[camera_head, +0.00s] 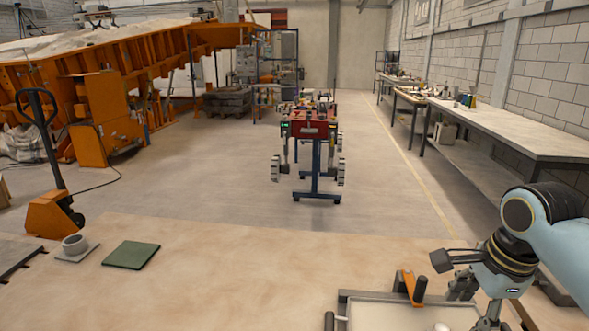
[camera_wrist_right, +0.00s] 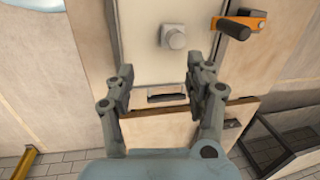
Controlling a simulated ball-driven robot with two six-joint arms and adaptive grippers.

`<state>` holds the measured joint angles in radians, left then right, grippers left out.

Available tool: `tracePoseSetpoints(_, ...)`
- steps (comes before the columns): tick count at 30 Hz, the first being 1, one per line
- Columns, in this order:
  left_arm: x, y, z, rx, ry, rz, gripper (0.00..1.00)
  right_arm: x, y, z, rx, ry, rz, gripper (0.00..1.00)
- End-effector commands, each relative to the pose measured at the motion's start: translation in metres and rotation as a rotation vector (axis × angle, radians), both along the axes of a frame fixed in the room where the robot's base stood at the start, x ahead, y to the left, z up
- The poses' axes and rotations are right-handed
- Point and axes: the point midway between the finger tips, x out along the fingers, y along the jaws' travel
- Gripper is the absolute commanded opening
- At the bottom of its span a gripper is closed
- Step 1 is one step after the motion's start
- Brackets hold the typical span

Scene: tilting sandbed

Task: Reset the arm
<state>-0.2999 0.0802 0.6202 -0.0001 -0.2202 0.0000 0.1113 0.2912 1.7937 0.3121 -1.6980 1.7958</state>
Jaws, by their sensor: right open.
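My right arm comes in from the right in the head view. Its gripper (camera_head: 476,302) points down over the front right of the table, by a light tray (camera_head: 385,313). In the right wrist view the two fingers of my right gripper (camera_wrist_right: 163,75) stand wide apart, with nothing between them. Below them is a pale panel (camera_wrist_right: 136,41) with a grey knob (camera_wrist_right: 174,37) and a dark slot (camera_wrist_right: 167,97). My left arm and gripper are not in view.
A green square pad (camera_head: 131,254) and a grey ring on a plate (camera_head: 75,244) lie at the left. The table's middle is clear.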

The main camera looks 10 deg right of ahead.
Motion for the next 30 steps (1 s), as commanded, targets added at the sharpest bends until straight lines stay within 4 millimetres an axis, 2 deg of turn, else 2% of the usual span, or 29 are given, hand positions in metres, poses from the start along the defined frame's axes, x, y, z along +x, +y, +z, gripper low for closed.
tracePoseSetpoints(3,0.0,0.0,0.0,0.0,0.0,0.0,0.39,-0.047,0.019,-0.012,-0.089,-0.021,0.361,0.54)
tracePoseSetpoints(6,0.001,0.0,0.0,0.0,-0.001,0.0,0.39,-0.086,0.032,-0.013,-0.183,-0.042,0.7,0.54)
tracePoseSetpoints(12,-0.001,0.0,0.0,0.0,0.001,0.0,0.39,-0.138,0.045,-0.003,-0.325,-0.059,1.161,0.54)
tracePoseSetpoints(25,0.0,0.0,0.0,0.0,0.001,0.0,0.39,-0.205,0.054,0.029,-0.524,-0.04,1.741,0.54)
tracePoseSetpoints(26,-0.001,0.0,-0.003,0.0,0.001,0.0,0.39,-0.204,0.053,0.021,-0.527,-0.035,1.756,0.54)
tracePoseSetpoints(27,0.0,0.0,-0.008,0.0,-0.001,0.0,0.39,-0.2,0.052,0.004,-0.52,-0.031,1.751,0.54)
tracePoseSetpoints(30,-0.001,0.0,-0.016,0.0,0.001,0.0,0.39,-0.194,0.05,-0.03,-0.51,-0.024,1.748,0.54)
